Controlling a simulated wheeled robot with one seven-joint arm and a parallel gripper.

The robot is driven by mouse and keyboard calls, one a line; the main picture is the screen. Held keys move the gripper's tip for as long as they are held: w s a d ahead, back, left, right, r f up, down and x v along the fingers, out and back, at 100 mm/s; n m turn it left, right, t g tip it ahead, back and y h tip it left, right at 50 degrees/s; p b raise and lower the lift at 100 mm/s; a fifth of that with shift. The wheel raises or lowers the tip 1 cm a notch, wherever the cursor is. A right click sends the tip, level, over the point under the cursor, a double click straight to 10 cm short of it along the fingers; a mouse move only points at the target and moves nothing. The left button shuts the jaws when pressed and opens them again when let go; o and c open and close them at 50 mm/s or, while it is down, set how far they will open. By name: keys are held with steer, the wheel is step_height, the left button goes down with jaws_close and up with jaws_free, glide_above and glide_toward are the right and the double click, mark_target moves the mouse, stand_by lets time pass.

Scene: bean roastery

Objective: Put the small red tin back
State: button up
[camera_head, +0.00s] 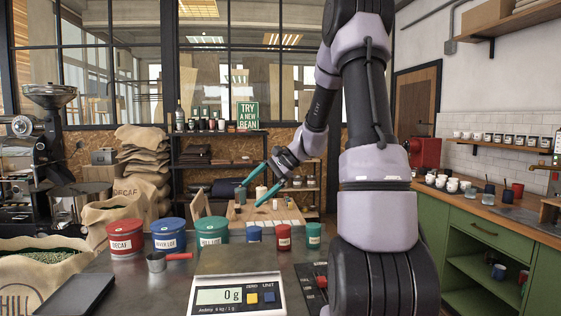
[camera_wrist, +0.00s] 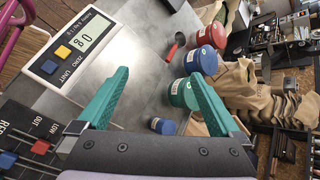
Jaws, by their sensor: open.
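The small red tin (camera_head: 283,237) stands upright on the metal counter in the head view, between a small blue tin (camera_head: 254,234) and a small green tin (camera_head: 313,235). I cannot make it out in the wrist view. My gripper (camera_head: 249,196) has teal fingers, spread apart with nothing between them, and appears above the row of tins in the head view. In the wrist view my gripper (camera_wrist: 157,74) is open over the counter, with the small blue tin (camera_wrist: 163,126) seen low between the fingers.
Large red (camera_head: 126,241), blue (camera_head: 169,236) and green (camera_head: 211,232) tins stand left of the small ones. A red-handled scoop (camera_head: 157,262) lies in front. A scale (camera_head: 213,297) reading 0 g and a slider panel (camera_head: 314,285) occupy the near counter. Bare metal lies between scale and tins.

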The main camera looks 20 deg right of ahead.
steer(key=s+a+r+n+t+h, duration=0.1)
steer(key=s+r+n+h, duration=0.2)
steer(key=s, duration=1)
steer(key=s+a+r+n+t+h, duration=0.2)
steer(key=s+r+n, duration=0.4)
steer(key=s+r, duration=0.4)
steer(key=s+h, duration=0.1)
steer(key=s, duration=0.1)
steer(key=shift+s+h, duration=0.35)
steer(key=shift+h, duration=0.05)
